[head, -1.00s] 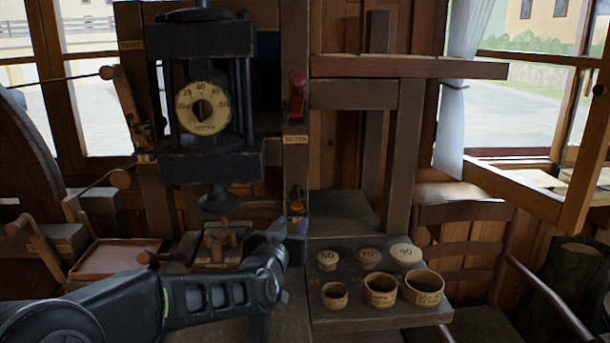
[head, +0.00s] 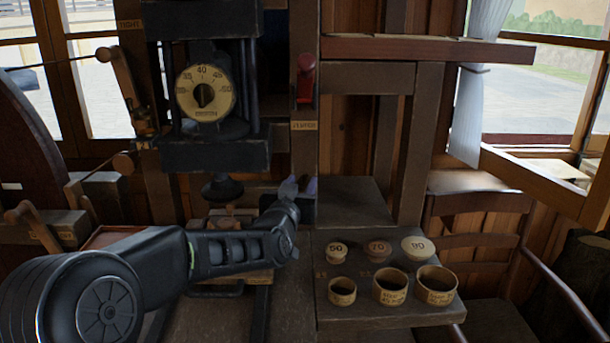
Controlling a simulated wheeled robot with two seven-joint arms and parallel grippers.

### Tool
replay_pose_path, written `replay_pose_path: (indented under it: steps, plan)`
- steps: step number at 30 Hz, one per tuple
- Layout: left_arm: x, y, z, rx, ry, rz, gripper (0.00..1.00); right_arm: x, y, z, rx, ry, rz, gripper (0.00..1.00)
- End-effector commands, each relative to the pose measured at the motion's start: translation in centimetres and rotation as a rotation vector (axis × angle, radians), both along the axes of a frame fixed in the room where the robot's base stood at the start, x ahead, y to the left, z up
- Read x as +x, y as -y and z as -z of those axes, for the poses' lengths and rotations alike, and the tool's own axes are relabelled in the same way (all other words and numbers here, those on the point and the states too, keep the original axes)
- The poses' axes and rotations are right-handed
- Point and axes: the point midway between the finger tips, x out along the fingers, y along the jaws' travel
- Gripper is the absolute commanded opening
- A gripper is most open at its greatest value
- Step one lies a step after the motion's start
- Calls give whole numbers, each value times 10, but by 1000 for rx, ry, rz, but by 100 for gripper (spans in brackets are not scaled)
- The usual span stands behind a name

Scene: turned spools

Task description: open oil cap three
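My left arm comes in from the lower left. Its gripper (head: 298,188) is at the lower end of the wooden post (head: 304,160), right of the press. I cannot tell whether its fingers are open or shut. The small amber oil fitting on that post is not clearly visible now; the gripper covers that area. No cap clearly marked three can be made out. My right gripper is not in view.
The press has a round yellow dial (head: 206,93). A red lever (head: 305,78) is above the gripper. To the right, a wooden shelf (head: 440,314) holds round pieces marked 50 (head: 337,250), 70 (head: 378,251) and 90 (head: 417,248), with open cups in front.

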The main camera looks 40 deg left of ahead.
Motion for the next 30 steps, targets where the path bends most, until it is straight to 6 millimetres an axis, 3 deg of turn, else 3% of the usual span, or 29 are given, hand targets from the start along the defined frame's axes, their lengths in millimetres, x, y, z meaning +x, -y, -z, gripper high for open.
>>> replay_pose_path:
  steps: [8,18,30]
  plan:
    - [35,-14,0,-2,-1,0,37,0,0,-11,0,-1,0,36]
    - [39,-16,0,0,0,0,37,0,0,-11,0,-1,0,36]
    - [38,-16,0,0,0,0,4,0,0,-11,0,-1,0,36]
